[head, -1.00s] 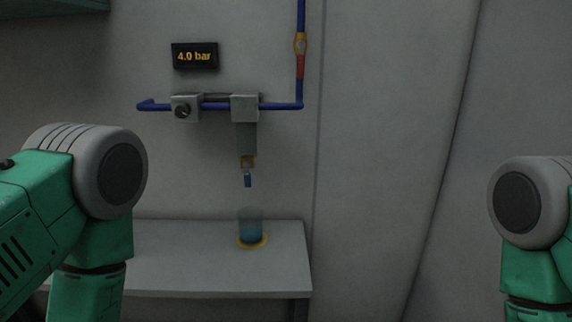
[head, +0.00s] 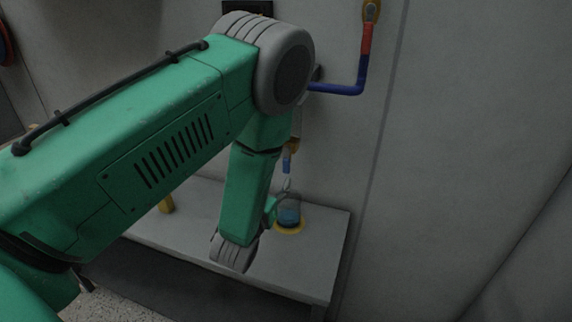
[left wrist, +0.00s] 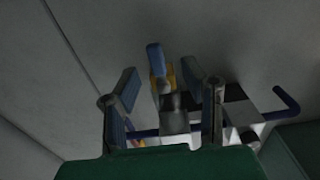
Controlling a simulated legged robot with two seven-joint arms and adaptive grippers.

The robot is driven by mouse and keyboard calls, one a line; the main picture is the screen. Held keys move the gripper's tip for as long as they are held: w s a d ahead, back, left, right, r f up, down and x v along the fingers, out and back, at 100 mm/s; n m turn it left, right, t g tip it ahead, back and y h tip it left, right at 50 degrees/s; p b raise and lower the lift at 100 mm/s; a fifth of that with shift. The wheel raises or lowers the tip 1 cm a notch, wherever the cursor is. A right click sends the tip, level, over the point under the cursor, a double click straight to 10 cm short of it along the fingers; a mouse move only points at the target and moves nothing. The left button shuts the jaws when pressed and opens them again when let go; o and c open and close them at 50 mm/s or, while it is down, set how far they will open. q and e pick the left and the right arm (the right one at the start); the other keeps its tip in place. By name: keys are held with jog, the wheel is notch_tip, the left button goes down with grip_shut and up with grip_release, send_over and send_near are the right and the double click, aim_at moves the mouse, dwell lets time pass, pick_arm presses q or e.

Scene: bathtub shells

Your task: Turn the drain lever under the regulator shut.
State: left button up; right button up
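My left gripper (head: 286,184) is just below the lever, partly hidden by my arm. In the left wrist view my left gripper (left wrist: 171,86) is open, its two fingers apart with the lever showing between them; I see no contact. My arm hides most of the regulator in the head view. My right gripper is out of view.
A blue pipe (head: 338,90) with a red section runs along the wall. The wall and space at right are clear.

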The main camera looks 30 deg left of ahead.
aim_at(287, 170)
pick_arm(q)
jog(key=x, duration=0.7)
jog(key=shift+w+p, duration=0.25)
jog(key=shift+p, duration=0.15)
jog(key=shift+a+f, duration=0.15)
jog(key=shift+a, duration=0.1)
jog(key=shift+s+d+r, duration=0.15)
jog(key=shift+d+r, duration=0.15)
jog(key=shift+d, duration=0.25)
grip_shut()
jog(key=shift+d, duration=0.35)
jog(key=shift+a, duration=0.1)
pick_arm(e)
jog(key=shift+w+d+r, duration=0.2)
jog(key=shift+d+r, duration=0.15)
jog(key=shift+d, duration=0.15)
